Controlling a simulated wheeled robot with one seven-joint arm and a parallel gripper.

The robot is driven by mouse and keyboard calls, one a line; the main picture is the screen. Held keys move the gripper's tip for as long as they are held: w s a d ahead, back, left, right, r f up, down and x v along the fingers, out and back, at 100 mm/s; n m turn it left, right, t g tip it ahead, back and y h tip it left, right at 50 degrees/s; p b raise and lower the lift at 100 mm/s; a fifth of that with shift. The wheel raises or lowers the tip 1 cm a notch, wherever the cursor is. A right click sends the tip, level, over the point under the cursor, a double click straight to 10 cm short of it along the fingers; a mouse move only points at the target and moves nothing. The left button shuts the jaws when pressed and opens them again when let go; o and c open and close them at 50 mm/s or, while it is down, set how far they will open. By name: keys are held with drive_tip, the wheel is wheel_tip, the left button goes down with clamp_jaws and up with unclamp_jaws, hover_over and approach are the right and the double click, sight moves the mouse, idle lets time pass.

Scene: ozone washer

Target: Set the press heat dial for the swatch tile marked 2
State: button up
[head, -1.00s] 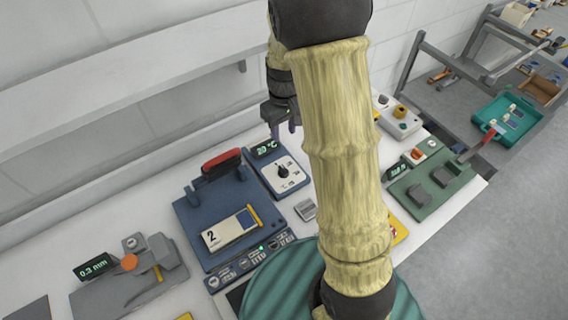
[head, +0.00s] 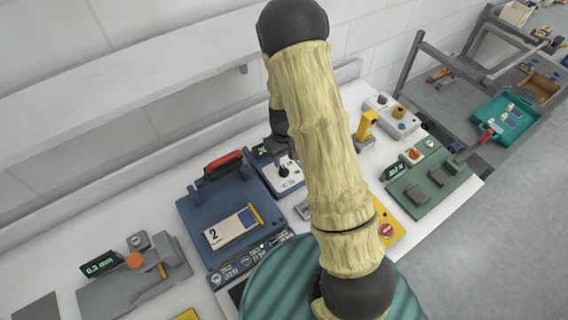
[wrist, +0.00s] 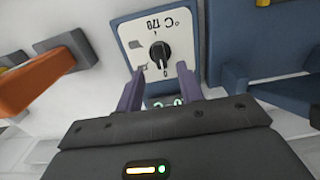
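The heat dial (wrist: 160,55) is a black knob on a white plate with a °C scale, seen upside down in the wrist view. It also shows in the head view (head: 284,171) on a blue unit. My gripper (wrist: 160,68) is open, its two purple fingers apart near the knob and in front of the plate's edge. I cannot tell whether they touch it. A green readout (wrist: 166,101) is partly hidden between the fingers. The swatch tile marked 2 (head: 222,238) lies on the blue press (head: 193,213). My arm hides part of the dial unit.
A device with a 0.3 mm readout (head: 101,264) stands at the left. A green fixture (head: 428,180) and a yellow stand (head: 366,128) are to the right. The press's red handle (head: 223,164) rises beside the dial unit. An orange block (wrist: 38,82) is left in the wrist view.

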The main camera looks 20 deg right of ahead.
sight(284, 168)
drive_tip(key=shift+f+p, duration=0.6)
drive_tip(key=shift+f, duration=2.05)
clamp_jaws()
